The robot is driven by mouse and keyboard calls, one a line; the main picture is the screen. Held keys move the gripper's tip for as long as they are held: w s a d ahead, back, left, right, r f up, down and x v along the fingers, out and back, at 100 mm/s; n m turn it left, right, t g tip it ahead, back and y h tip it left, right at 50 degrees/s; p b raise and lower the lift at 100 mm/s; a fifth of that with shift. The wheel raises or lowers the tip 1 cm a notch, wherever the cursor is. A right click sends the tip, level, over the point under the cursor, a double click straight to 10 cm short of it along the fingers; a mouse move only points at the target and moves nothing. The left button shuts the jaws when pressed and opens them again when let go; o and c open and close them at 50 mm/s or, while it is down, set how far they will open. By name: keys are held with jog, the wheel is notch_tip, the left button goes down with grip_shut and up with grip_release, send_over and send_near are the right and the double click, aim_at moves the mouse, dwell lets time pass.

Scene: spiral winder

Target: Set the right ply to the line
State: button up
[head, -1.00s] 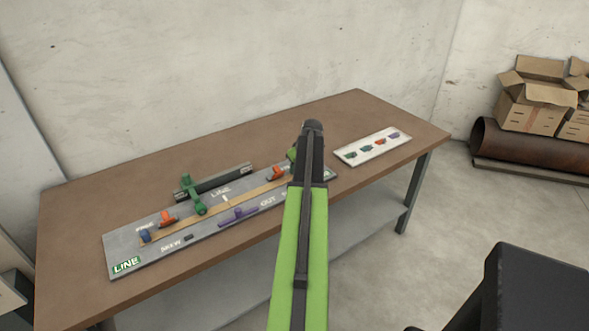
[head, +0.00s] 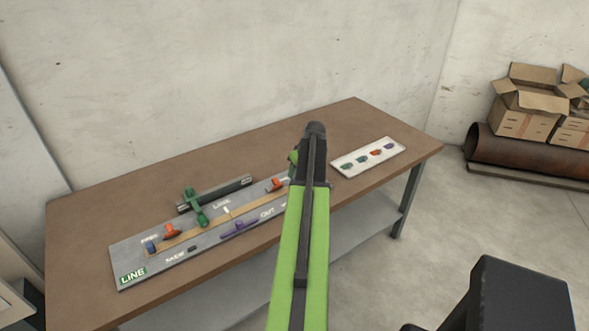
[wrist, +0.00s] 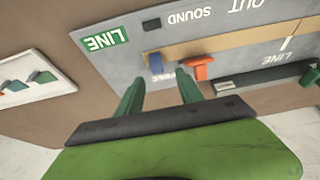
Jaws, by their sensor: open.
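A grey board (head: 130,263) carries a tan strip (head: 240,209), with an orange piece near each end. The right orange piece (head: 276,184) also shows in the wrist view (wrist: 198,68), next to a blue piece (wrist: 156,63) and a partly covered FREE label. A green LINE plate (wrist: 105,40) lies at that end. I cannot tell which part is the right ply. My gripper (wrist: 158,85) is open, its two green fingers apart and nothing seen between them. Its fingertips appear just short of the blue and orange pieces. In the head view my arm hides the board's right end.
A purple piece (head: 238,229) lies at the front. A white card (head: 345,171) with small coloured shapes lies right of the board on the brown table (head: 80,232). Boxes (head: 525,115) stand beyond.

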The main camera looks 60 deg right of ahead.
jog(key=p+v, duration=0.7)
jog(key=v, duration=0.3)
